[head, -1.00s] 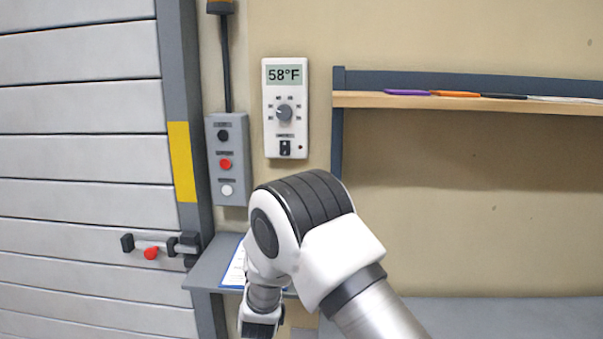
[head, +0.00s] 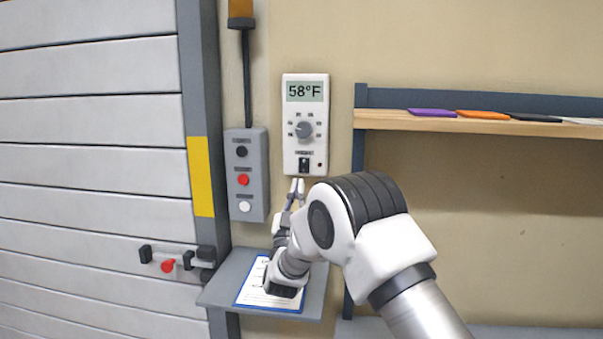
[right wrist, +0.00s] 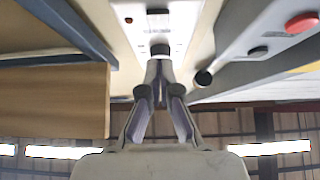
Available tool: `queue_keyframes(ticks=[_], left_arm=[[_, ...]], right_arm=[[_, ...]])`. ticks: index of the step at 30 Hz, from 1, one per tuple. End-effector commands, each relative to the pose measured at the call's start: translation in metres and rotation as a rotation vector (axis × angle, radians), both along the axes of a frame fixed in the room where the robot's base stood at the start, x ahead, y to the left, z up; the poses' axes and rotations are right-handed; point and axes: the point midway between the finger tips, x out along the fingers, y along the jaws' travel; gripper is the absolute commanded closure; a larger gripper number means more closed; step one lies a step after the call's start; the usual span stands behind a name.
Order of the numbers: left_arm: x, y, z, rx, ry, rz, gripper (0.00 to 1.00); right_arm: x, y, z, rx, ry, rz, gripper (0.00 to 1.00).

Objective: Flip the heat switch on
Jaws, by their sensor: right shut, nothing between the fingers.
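The white thermostat panel (head: 305,110) hangs on the wall and its display reads 58°F. It has a round grey dial (head: 304,130) and, below it, a small black heat switch (head: 304,165) near its lower edge. My right gripper (head: 296,185) is shut and empty, with its fingertips just below the switch. In the right wrist view the fingertips (right wrist: 160,60) point at the panel (right wrist: 183,25), close to the switch; I cannot tell whether they touch it. My left gripper is not in view.
A grey control box (head: 245,180) with black, red and white buttons is left of the panel. A small shelf (head: 215,290) with a clipboard (head: 255,285) lies below. A wooden shelf (head: 400,120) with coloured folders is at right. A slatted door (head: 90,110) fills the left.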

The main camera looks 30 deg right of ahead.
Motion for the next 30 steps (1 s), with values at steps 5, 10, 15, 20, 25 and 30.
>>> queue_keyframes(ticks=[5,10,15,20,25,30], left_arm=[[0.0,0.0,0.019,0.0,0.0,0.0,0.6],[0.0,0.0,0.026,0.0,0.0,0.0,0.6],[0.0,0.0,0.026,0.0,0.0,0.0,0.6],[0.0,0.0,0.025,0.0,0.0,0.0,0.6],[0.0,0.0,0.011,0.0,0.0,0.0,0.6],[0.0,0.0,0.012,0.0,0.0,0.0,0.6]], right_arm=[[0.026,-0.021,0.014,0.002,0.002,-0.002,1.0],[0.042,-0.032,0.01,-0.001,0.002,-0.001,1.0],[0.046,-0.035,0.008,0.001,0.002,-0.001,1.0],[0.046,-0.034,0.008,0.0,0.001,-0.001,1.0],[0.048,-0.037,0.001,0.0,-0.001,-0.001,1.0],[0.051,-0.038,0.005,0.0,0.0,0.0,1.0]])
